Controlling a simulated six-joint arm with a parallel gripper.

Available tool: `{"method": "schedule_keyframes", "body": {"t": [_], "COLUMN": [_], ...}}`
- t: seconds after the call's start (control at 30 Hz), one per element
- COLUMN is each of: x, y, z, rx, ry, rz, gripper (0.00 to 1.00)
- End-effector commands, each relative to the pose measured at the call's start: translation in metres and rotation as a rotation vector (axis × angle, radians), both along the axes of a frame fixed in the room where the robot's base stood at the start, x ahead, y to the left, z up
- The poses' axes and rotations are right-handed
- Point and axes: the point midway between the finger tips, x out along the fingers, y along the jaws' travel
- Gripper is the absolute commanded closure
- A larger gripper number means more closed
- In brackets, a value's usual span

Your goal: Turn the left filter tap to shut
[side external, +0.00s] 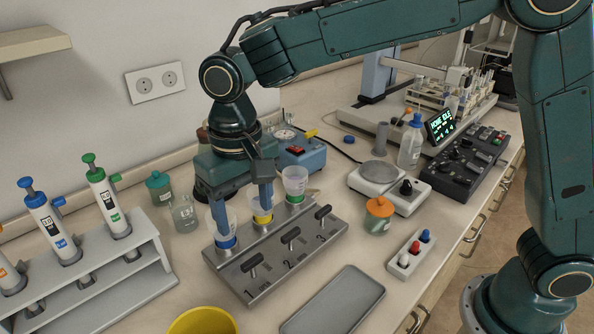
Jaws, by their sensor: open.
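The steel filter manifold (228,262) stands on the bench with three filter cups along its back and three black T-handled taps along its front. The left tap (251,262) is nearest the manifold's left end, its bar slanting up to the right. The middle tap (290,236) and right tap (323,213) look similarly angled. My gripper (242,214) is open and points down behind the taps, around the blue-banded cup (226,242) and yellow-banded cup (262,216). The fingers partly hide both cups; I cannot tell whether they touch. The left tap is clear of the fingers.
The green-banded cup (295,184) stands right of my gripper. A grey tray (334,303) and yellow bowl (203,321) lie in front. A pipette rack (90,275) is at left. A blue device (302,152) and glass beaker (184,213) stand behind.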

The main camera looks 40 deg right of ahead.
Motion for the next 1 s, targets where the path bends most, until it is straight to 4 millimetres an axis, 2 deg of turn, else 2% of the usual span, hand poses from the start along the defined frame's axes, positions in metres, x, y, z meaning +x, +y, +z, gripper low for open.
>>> {"method": "schedule_keyframes", "body": {"t": [0.1, 0.3, 0.77, 1.0], "x": [0.0, 0.0, 0.0, 0.0], "y": [0.0, 0.0, 0.0, 0.0], "z": [0.016, 0.029, 0.031, 0.041], "rx": [0.001, 0.0, 0.0, 0.0], "ry": [-0.002, -0.001, 0.0, -0.001], "rz": [0.0, 0.0, 0.0, 0.0], "gripper": [0.36, 0.36, 0.36, 0.36]}}
